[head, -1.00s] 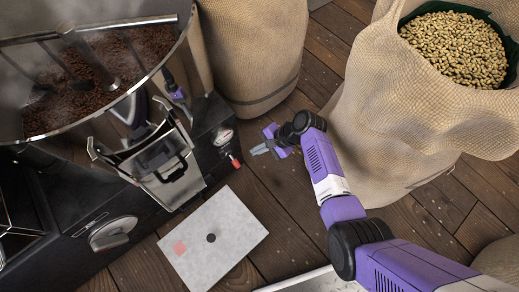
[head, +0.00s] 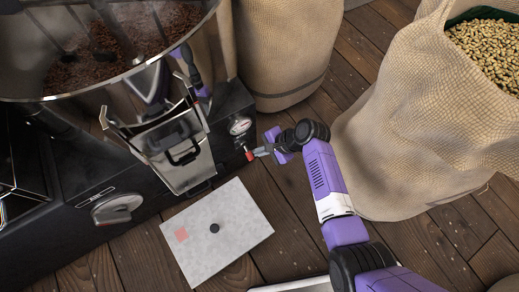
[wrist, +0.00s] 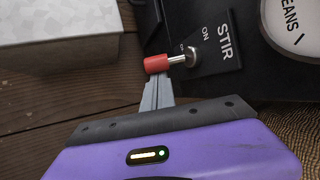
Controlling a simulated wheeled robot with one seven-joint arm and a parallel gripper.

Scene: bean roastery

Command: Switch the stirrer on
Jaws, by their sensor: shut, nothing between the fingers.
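The stirrer switch is a small metal lever with a red tip (head: 249,155) on the dark front of the roaster, below a round gauge. In the wrist view its red tip (wrist: 157,64) sticks out to the left from a plate (wrist: 212,45) marked STIR. ON shows on that plate; a second small mark is hard to read. My gripper (head: 259,152) is shut and empty, at the right side of the red tip. In the wrist view its fingertips (wrist: 157,82) lie right against the red tip in the picture; I cannot tell whether they touch.
The roaster's steel drum (head: 150,75) holds dark beans, with a chute (head: 180,155) in front. A grey dial (head: 118,208) is at left. A pale slab (head: 217,235) lies below the chute. Burlap sacks (head: 285,50) stand behind and at right (head: 400,130). Wooden floor between is clear.

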